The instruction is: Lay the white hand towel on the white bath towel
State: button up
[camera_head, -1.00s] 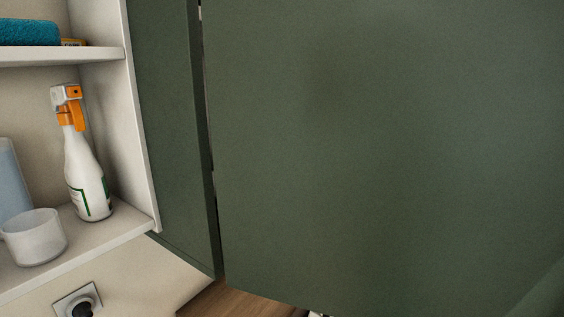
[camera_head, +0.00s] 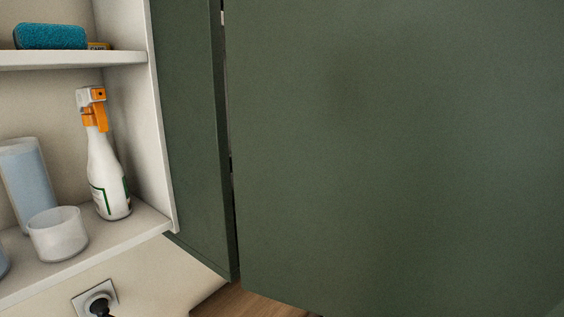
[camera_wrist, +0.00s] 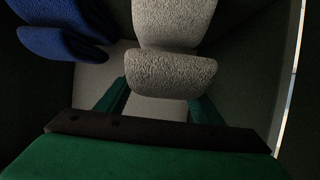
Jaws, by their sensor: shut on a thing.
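In the wrist view, my gripper (camera_wrist: 158,100) has green fingers that close on the near end of a pale, folded, textured towel (camera_wrist: 170,75), which I take as the white hand towel. A pale towel surface (camera_wrist: 174,22) extends behind it toward the top edge. I cannot tell whether that is the same towel or the white bath towel. The scene there is dark, and the contact at the fingertips is partly hidden. My gripper and the white towels do not show in the head view.
A dark blue folded towel (camera_wrist: 62,42) lies at left on a pale surface (camera_wrist: 92,75). A large green panel (camera_head: 400,150) fills most of the head view. White shelves (camera_head: 130,245) at left hold a spray bottle (camera_head: 106,180), a cup (camera_head: 58,235) and a teal item (camera_head: 50,37).

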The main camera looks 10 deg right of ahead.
jog(key=w+a, duration=0.6)
jog(key=shift+a+f, duration=0.1)
jog(key=shift+f, duration=1.1)
jog(key=shift+d, duration=0.2)
jog(key=o, duration=1.2)
